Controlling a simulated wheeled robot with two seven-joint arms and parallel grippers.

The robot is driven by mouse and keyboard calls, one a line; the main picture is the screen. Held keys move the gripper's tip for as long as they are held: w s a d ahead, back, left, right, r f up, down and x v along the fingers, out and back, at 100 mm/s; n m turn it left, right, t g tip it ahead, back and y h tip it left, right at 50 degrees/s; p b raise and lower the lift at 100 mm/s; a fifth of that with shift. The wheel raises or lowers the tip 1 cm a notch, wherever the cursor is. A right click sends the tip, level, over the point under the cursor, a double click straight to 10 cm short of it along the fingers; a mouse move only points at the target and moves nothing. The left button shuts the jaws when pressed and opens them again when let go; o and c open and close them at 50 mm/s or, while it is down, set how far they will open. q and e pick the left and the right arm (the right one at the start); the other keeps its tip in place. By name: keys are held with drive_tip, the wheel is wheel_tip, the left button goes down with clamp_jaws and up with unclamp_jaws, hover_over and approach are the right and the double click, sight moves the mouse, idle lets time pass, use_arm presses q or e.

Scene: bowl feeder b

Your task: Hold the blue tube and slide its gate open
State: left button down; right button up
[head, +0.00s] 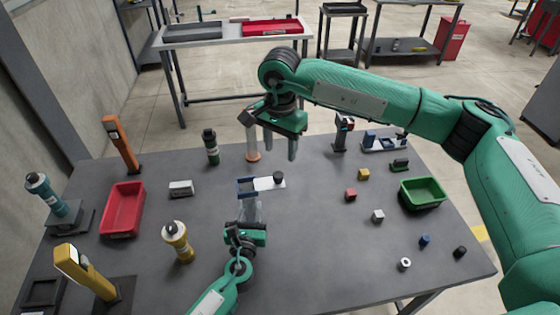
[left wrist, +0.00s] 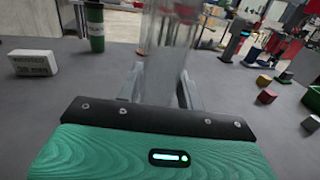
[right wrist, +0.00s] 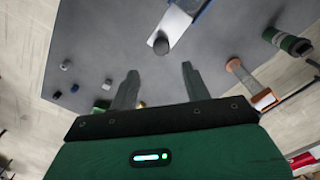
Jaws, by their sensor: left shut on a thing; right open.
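The blue tube has a clear body (head: 250,211) and a blue collar (head: 246,187) on top; its clear body fills the middle of the left wrist view (left wrist: 172,45). Its gate is a white plate (head: 264,184) with a black knob (head: 278,177), sticking out to the right of the collar. My left gripper (head: 248,224) is shut on the clear body. My right gripper (head: 281,150) is open and empty above and beyond the gate. In the right wrist view the knob (right wrist: 161,46) lies beyond the fingertips, apart from them.
A clear tube with an orange base (head: 252,148) and a dark green bottle (head: 211,147) stand behind. Small blocks and a green bin (head: 423,192) are right. The table between tube and blocks is clear.

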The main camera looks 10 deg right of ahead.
wheel_tip(320, 180, up, 4)
drive_tip(key=shift+f, duration=0.1)
idle(0.4)
use_arm(q)
drive_tip(key=c, duration=0.8)
unclamp_jaws()
drive_tip(key=shift+c, duration=0.2)
drive_tip(key=v, duration=2)
drive_tip(key=shift+b, duration=0.35)
use_arm(e)
drive_tip(key=shift+f, duration=0.4)
